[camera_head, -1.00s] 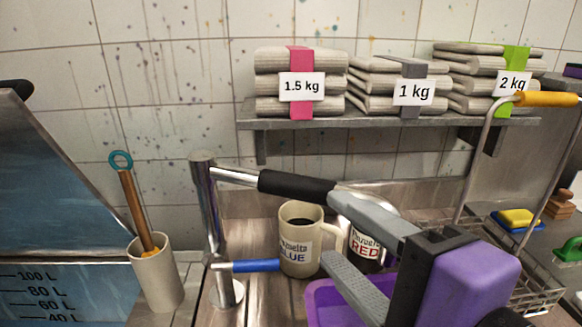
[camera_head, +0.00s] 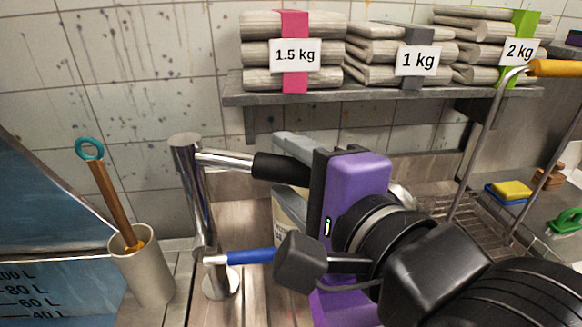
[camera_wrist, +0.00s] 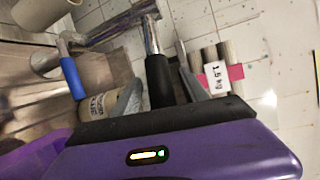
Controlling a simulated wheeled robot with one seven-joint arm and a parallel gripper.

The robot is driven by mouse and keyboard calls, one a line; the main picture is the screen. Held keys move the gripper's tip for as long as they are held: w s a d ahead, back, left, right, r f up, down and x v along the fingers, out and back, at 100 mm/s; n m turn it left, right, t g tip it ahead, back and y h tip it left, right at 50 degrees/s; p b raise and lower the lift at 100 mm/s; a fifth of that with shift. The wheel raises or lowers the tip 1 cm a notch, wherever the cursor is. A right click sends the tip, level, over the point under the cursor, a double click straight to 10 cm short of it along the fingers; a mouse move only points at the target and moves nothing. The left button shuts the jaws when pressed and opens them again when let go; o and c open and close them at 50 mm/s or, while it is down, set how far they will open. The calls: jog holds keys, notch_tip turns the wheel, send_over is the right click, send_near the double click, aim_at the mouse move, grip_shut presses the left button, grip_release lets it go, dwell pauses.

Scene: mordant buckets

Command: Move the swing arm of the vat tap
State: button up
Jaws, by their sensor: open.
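The vat tap is a chrome post (camera_head: 195,190) beside the vat. Its upper swing arm (camera_head: 225,160) points right and ends in a black grip (camera_head: 275,167); the grip also shows in the wrist view (camera_wrist: 158,82). A lower blue lever (camera_head: 250,256) sticks out from the same post, also seen in the wrist view (camera_wrist: 72,77). My gripper (camera_head: 282,163) is open at the black grip's end. In the wrist view its grey fingers (camera_wrist: 159,84) lie on either side of the grip. I cannot tell whether they touch it. My purple gripper body hides the grip's far end.
A cream mug (camera_wrist: 97,105) stands close by, mostly hidden behind my gripper in the head view. A beige pot (camera_head: 142,268) with a wooden-handled tool stands left of the post. A shelf (camera_head: 380,93) with weighed cloth stacks is above. A wire rack (camera_head: 450,205) is at right.

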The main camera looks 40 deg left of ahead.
jog(key=shift+a, duration=0.1)
grip_shut()
dwell(1.4)
